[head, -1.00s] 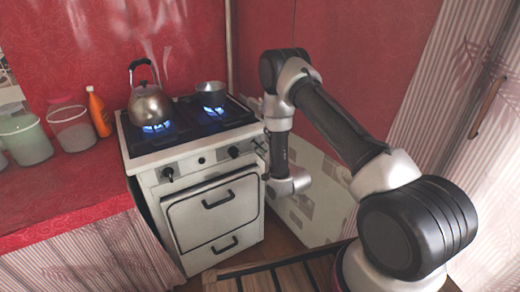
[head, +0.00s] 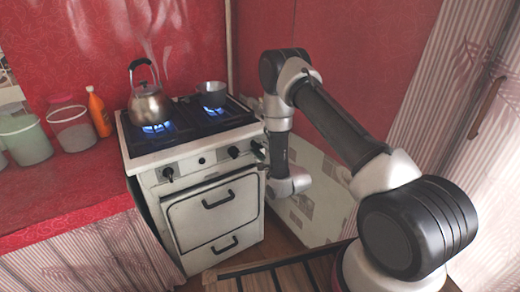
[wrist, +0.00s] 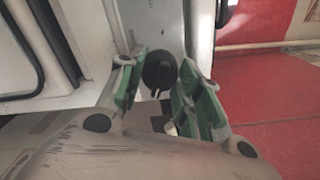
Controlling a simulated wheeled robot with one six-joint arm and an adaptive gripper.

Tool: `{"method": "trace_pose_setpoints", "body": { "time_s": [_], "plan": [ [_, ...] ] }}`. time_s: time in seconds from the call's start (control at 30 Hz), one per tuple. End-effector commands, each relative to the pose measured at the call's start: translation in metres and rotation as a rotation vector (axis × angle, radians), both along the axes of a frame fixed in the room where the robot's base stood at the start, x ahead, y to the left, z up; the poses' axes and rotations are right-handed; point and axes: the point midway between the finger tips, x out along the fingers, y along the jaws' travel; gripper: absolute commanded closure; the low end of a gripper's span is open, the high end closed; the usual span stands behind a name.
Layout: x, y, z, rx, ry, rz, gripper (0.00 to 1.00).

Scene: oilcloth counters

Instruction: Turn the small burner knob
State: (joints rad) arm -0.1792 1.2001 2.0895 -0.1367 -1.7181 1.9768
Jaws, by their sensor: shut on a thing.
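A round black knob (wrist: 160,68) with a raised bar sits on the stove's pale panel in the wrist view. My gripper (wrist: 158,78) has its green-padded fingers shut on this knob, one to each side. In the head view my gripper (head: 259,149) is at the right end of the stove front, close to the rightmost knob (head: 233,152). The knob's marking is too small to read. The white stove (head: 215,165) has blue flames under both the kettle (head: 150,103) and the small pot (head: 211,94).
Another black knob (head: 168,173) and a small round fitting (head: 201,160) are further left on the panel. The oven handle (head: 218,200) juts out below. An orange bottle (head: 98,112) and jars stand on the red counter (head: 65,190) at left.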

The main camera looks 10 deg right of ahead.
Motion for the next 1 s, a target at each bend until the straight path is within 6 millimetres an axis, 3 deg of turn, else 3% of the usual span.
{"method": "trace_pose_setpoints", "body": {
  "time_s": [0.5, 1.0],
  "plan": [
    [-0.0007, -0.0011, -0.0015, 0.305, 0.103, -0.003, 0.89],
    [-0.0009, -0.0012, -0.0018, 0.356, 0.121, -0.003, 0.89]
  ]
}}
